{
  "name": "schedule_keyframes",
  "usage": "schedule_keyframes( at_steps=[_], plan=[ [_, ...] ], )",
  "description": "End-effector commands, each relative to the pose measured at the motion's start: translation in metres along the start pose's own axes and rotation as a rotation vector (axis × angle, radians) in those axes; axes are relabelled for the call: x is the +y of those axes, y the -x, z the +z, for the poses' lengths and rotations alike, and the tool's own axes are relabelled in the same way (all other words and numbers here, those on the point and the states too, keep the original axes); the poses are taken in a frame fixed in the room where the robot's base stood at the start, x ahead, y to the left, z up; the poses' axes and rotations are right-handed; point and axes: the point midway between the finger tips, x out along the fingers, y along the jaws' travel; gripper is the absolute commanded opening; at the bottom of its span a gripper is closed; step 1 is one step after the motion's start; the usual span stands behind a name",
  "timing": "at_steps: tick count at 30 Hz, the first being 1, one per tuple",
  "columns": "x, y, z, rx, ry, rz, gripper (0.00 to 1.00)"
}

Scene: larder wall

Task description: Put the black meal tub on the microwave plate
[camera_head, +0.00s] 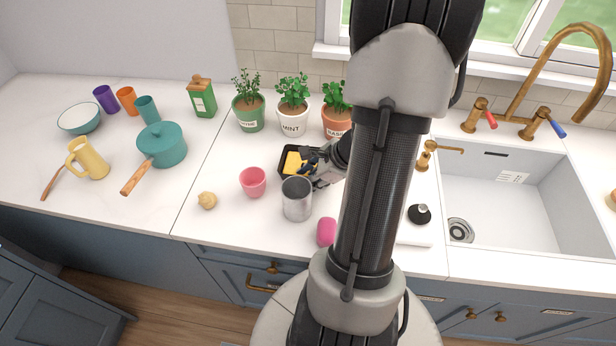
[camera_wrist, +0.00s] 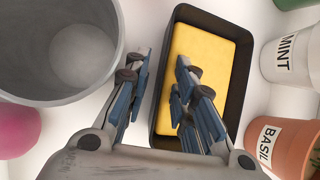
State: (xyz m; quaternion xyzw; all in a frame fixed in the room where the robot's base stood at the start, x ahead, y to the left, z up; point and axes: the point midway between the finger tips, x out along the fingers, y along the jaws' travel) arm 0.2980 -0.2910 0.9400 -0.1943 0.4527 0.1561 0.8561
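The black meal tub (camera_head: 283,155) stands on the white counter in front of the herb pots, with yellow food inside. In the wrist view the tub (camera_wrist: 243,65) fills the middle right. My gripper (camera_head: 309,164) is at the tub's right side in the head view. In the wrist view my gripper (camera_wrist: 163,72) is open, one finger outside the tub's near long wall and the other over the yellow food, with the wall between them. A gap shows between the fingers and the wall. No microwave or plate is in view.
A metal canister (camera_head: 297,199) stands close to my gripper, and a pink cup (camera_head: 253,182) is left of it. Thyme (camera_head: 248,114), mint (camera_head: 293,119) and basil (camera_head: 337,121) pots stand behind the tub. The sink (camera_head: 510,205) is at the right.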

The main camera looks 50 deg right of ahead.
Motion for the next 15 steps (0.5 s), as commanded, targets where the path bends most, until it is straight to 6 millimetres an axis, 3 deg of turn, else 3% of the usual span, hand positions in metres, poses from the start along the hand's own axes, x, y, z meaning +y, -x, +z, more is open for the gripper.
schedule_keyframes(
  at_steps=[10,15],
  plan=[
    [0.000,0.004,0.002,0.000,-0.001,0.002,0.25],
    [-0.002,0.034,0.003,0.000,-0.001,-0.003,0.25]
  ],
)
